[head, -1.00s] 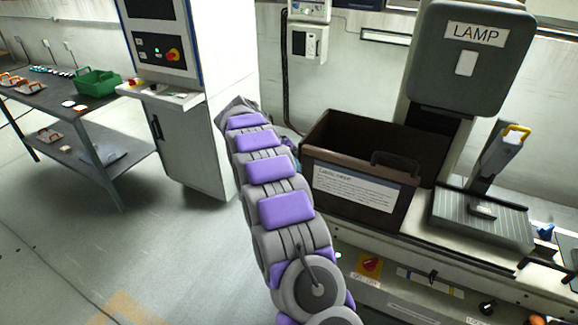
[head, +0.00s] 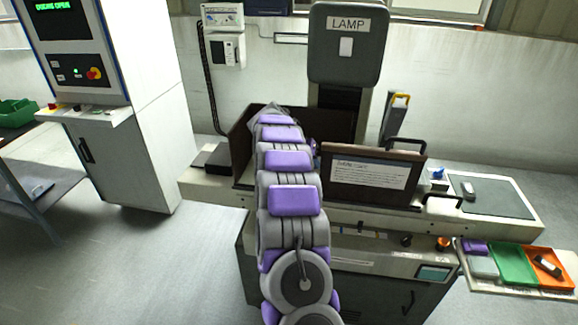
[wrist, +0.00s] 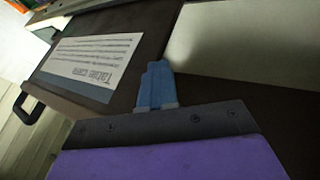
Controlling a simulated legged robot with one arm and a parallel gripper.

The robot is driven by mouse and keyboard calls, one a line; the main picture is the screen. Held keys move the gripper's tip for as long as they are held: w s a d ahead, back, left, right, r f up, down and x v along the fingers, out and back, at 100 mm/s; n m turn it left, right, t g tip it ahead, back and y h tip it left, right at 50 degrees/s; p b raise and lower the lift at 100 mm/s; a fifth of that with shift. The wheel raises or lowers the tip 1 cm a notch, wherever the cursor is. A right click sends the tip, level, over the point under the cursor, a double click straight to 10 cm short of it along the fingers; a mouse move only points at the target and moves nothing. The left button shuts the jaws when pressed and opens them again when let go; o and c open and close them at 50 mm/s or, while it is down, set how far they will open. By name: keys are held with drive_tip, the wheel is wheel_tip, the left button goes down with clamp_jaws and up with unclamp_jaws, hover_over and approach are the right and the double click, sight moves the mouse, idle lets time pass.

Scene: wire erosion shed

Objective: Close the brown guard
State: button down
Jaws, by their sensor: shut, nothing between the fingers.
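The brown guard (head: 385,155) stands on the machine's worktop in the head view. Contact is unclear. In the head view my arm mostly hides it.
A grey lamp housing (head: 347,45) hangs above the worktop. A yellow-tipped lever (head: 397,112) stands behind the guard. Coloured trays (head: 512,262) sit at the lower right. A control cabinet (head: 120,130) stands at the left, its green screen text ending in "OPEN". Floor at front left is clear.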

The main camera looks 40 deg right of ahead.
sight(329, 167)
drive_tip(key=s+d, duration=0.3)
drive_tip(key=shift+f+b, duration=0.15)
drive_tip(key=shift+b, duration=0.2)
drive_tip(key=shift+s+a+r, duration=0.15)
drive_tip(key=shift+a+r, duration=0.05)
drive_tip(key=shift+a, duration=0.05)
